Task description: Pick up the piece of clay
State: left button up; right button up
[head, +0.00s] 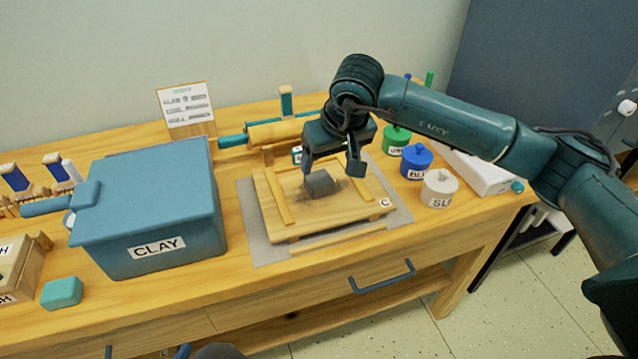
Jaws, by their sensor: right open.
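The piece of clay (319,184) is a small dark grey block lying on a wooden board (286,226) with raised side strips and a "C" label. My right gripper (333,173) comes in from the right and points down over the board. Its two fingers are apart, with the clay low between and in front of them. The left finger is very near the clay's left side; I cannot tell whether it touches. The right finger stands clear of it. My left gripper is not in view.
Green (396,138), blue (416,161) and white (439,188) labelled jars stand to the right. A roller (275,133) lies behind. A teal block (62,292) lies front left.

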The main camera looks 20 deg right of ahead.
aim_at(320, 179)
jog(key=x, duration=0.7)
jog(key=shift+a+f+p, duration=0.25)
jog(key=shift+a+p, duration=0.05)
jog(key=shift+a, duration=0.05)
jog(key=c, duration=1.2)
jog(key=shift+o, duration=0.2)
jog(key=shift+r, duration=0.1)
